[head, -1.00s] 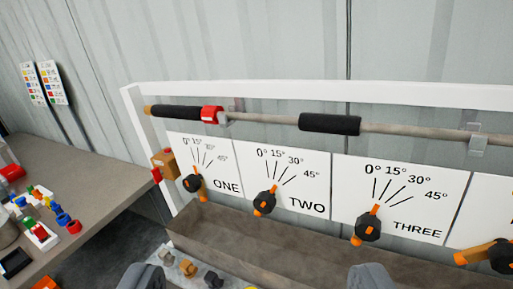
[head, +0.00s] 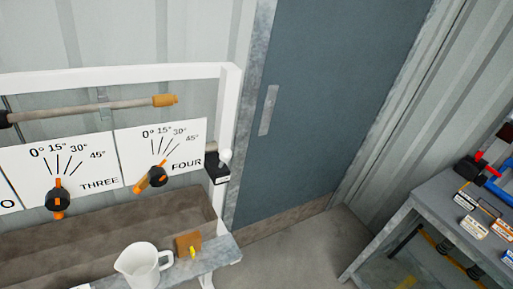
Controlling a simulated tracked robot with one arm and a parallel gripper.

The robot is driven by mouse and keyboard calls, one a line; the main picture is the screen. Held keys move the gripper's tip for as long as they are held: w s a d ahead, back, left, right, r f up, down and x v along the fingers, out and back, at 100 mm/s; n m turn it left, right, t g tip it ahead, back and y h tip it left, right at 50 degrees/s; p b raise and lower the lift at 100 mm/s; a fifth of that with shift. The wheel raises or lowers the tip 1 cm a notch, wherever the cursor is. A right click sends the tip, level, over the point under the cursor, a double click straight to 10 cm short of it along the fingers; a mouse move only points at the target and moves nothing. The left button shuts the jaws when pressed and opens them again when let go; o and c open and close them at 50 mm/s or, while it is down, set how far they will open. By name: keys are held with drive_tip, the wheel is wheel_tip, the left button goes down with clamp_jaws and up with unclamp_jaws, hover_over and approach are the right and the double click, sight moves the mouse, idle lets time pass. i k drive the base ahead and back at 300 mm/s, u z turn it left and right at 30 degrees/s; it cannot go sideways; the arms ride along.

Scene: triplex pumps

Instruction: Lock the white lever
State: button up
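A white lever with a rounded knob (head: 225,157) stands up from a small black box (head: 217,169) on the right post of the white frame, just right of the FOUR panel. It is small here, and I cannot tell whether it is locked. My gripper is not in view.
The THREE dial (head: 58,199) and FOUR dial (head: 157,176) have black knobs with orange pointers. A white jug (head: 143,268) and a brown block (head: 188,244) stand on the front ledge. A grey door (head: 325,110) is behind; a grey table (head: 425,215) with items is at right. Floor between is clear.

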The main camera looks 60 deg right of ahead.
sight(226, 154)
drive_tip(key=z, duration=1.8)
drive_tip(key=k, duration=1.3)
drive_tip(key=u, duration=0.55)
drive_tip(key=i, duration=1.05)
drive_tip(key=z, duration=0.05)
